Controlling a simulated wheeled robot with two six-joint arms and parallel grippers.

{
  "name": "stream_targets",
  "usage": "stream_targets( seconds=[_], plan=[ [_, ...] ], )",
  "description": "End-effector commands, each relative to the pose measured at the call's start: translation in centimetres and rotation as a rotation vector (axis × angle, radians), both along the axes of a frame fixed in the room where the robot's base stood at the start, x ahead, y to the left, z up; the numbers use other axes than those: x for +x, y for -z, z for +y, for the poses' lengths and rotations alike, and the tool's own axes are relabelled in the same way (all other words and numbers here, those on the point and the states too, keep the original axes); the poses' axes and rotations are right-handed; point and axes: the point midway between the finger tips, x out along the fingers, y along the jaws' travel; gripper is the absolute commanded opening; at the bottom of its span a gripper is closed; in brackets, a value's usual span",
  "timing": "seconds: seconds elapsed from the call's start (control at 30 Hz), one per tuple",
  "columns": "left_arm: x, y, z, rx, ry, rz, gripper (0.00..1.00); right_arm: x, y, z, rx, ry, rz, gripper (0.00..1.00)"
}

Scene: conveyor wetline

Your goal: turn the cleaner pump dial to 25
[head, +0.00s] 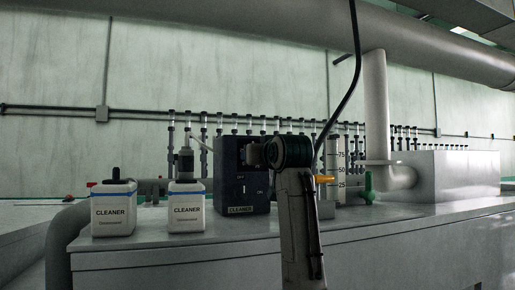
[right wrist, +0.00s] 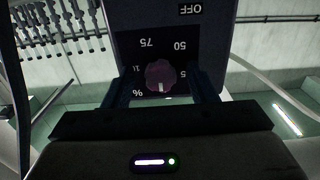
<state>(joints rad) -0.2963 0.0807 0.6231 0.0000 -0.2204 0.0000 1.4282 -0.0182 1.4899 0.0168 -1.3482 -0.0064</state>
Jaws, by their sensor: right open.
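The cleaner pump (head: 232,188) is a dark box with a CLEANER label, standing on the grey bench. In the right wrist view the dial (right wrist: 160,74) is a small reddish knob on the dark face. Its white mark points toward the bottom of the picture, away from the 75 and 50 labels; a label ending in 5 is partly hidden at the right. My right gripper (right wrist: 163,88) is open, one finger on each side of the dial; contact is unclear. My left gripper is not in view.
Two white CLEANER containers (head: 114,209) and (head: 186,207) stand left of the pump. A row of clear tubes (head: 172,130) runs behind. A marked column (head: 341,170) and a grey box (head: 445,176) stand to the right. The bench front (head: 170,262) is clear.

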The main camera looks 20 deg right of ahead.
Motion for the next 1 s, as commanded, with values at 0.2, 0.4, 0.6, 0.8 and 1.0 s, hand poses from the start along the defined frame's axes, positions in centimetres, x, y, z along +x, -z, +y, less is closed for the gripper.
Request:
stream_targets(
  seconds=[0.2, 0.4, 0.6, 0.8, 1.0],
  plan=[
    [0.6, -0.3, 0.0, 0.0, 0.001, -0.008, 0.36, 0.4, 0.0, 0.0, 0.0, 0.0, -0.001, 0.52],
    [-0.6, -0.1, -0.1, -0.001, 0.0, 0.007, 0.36, 0.4, 0.0, 0.0, 0.0, 0.0, -0.001, 0.36],
    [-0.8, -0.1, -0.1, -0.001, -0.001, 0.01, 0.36, 0.4, 0.0, 0.0, 0.0, 0.0, -0.001, 0.07],
    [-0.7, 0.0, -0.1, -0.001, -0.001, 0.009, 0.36, 0.4, 0.1, 0.0, -0.016, 0.0, -0.002, 0.07],
    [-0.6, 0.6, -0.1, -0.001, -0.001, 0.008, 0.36, 0.3, 0.2, 0.0, -0.093, 0.0, -0.004, 0.07]
  ],
)
